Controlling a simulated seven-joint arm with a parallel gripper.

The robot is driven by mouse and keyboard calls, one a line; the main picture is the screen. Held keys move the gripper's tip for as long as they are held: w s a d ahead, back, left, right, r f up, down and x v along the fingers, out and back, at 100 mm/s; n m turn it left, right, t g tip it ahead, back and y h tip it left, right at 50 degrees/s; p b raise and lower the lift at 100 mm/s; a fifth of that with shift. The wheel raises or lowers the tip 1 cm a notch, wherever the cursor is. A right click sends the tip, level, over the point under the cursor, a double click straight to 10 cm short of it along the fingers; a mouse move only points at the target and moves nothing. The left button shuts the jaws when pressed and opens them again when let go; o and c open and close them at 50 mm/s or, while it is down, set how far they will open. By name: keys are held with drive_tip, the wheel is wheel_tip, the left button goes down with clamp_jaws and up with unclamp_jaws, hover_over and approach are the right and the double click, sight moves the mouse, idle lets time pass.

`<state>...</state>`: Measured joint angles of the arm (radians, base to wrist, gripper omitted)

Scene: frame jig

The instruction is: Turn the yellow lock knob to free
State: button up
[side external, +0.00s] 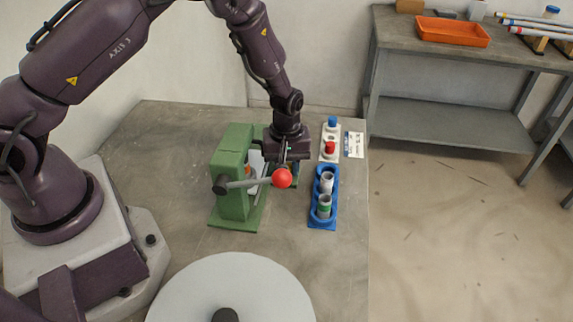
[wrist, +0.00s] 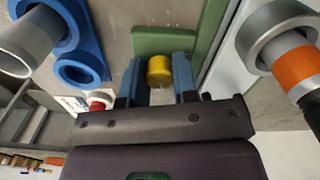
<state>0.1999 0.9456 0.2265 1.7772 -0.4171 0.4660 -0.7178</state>
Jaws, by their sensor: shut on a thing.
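The yellow lock knob (wrist: 159,69) is a short yellow cylinder on the green frame jig in the wrist view. My gripper (wrist: 158,82) has its two blue-grey fingers on either side of the knob, shut on it. In the side view my gripper (side external: 287,163) points down at the right side of the green frame jig (side external: 235,200). The knob is hidden in the side view behind my gripper and the jig's lever. Which way the knob is turned cannot be told.
A lever with a red ball (side external: 282,178) sticks out in front of my gripper. A pale round disc (side external: 260,290) lies in front.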

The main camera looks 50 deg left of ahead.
drive_tip(key=shift+m, duration=1.3)
drive_tip(key=o, duration=0.9)
wheel_tip(320, 180, up, 13)
drive_tip(key=shift+r, duration=0.1)
